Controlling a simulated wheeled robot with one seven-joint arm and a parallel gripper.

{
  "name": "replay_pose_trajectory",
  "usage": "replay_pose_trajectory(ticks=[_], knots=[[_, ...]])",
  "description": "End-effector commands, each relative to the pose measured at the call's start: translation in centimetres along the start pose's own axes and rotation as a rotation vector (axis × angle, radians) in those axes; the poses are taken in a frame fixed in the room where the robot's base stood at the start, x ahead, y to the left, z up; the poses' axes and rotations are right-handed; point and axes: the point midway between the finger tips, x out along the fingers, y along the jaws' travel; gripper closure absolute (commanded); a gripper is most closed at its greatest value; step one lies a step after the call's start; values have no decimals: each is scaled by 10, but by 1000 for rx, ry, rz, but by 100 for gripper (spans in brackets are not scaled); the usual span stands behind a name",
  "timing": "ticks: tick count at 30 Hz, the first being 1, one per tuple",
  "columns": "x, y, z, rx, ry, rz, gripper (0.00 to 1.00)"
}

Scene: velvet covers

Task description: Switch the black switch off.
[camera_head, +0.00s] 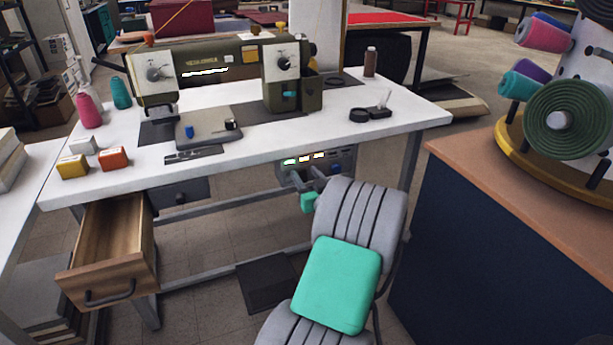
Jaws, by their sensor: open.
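A dark control panel (343,161) hangs under the front edge of the white sewing table. It carries small green, yellow and white lit marks in a row, with small controls below them, one of them blue. I cannot make out the black switch on it or which way it is set; the parts are too small and partly covered. My gripper (307,179), grey with a teal part behind it, is open at the panel's lower left and looks empty. It hides part of the panel. I cannot tell whether it touches the panel.
The white table (428,115) bears an olive sewing machine (215,65), thread cones and small boxes. An open wooden drawer (110,250) juts out at left. A dark blue cabinet (470,270) with a spool rack stands at right. A dark pedal (262,284) lies on the floor.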

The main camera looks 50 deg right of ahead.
Motion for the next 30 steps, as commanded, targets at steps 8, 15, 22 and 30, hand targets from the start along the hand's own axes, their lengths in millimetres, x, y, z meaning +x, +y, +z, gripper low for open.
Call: replay_pose_trajectory(ticks=[8,15,22,30], knots=[[0,0,0,0,0,0,73],[0,0,0,0,0,0,93],[0,0,0,0,0,0,100],[0,0,7,0,23,0,100]])
